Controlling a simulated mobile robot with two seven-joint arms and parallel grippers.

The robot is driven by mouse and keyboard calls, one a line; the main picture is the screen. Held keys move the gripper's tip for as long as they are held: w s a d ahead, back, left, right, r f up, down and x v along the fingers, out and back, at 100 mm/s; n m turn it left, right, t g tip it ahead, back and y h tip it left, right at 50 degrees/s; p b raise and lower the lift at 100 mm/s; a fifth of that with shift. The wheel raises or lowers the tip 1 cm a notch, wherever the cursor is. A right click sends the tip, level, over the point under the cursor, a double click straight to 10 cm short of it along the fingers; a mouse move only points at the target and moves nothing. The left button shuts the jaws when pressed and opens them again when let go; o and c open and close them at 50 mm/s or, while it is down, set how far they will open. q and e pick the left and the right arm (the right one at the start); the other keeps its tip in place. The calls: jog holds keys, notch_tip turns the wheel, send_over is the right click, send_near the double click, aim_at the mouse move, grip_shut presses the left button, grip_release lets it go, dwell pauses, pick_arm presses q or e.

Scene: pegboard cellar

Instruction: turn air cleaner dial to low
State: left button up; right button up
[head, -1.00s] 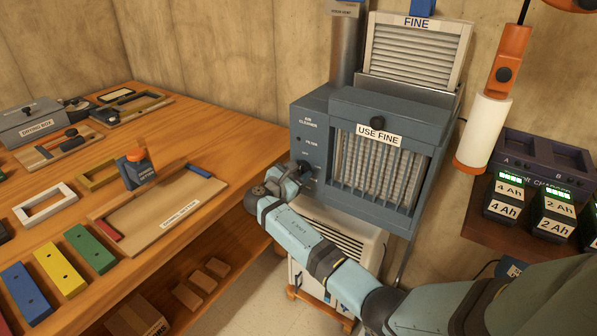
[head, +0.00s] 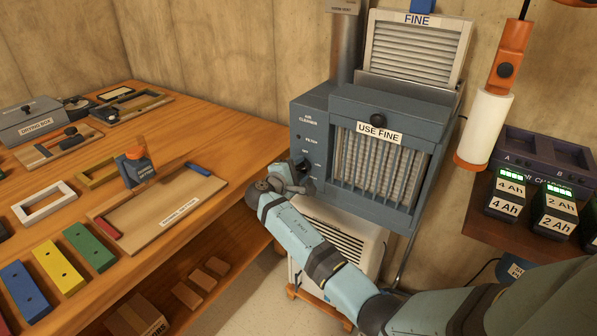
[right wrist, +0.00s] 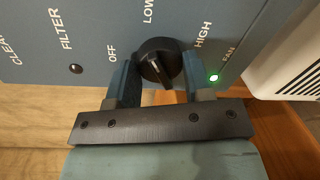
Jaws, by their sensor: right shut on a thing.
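The blue-grey air cleaner (head: 312,118) stands against the wall in the head view. Its black dial (right wrist: 158,60) is near the top middle of the right wrist view, with OFF, LOW and HIGH printed around it. A green light (right wrist: 213,77) is lit beside FAN. My right gripper (right wrist: 160,76) is shut on the dial, one finger on each side. In the head view, my right gripper (head: 296,180) is at the panel and mostly hides the dial. My left gripper is not in view.
A wooden bench (head: 220,130) with trays and coloured blocks is on the left. A white unit (head: 340,235) stands below the air cleaner. A battery charger (head: 545,155) and an orange-and-white hanging tool (head: 485,130) are on the right.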

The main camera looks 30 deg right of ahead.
jog(key=shift+f+m, duration=0.1)
jog(key=shift+m, duration=0.4)
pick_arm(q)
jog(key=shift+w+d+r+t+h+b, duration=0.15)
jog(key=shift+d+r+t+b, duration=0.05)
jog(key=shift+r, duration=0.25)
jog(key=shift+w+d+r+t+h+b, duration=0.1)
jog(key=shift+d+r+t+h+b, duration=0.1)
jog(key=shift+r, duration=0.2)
pick_arm(e)
jog(key=shift+m, duration=0.5)
jog(key=o, duration=0.9)
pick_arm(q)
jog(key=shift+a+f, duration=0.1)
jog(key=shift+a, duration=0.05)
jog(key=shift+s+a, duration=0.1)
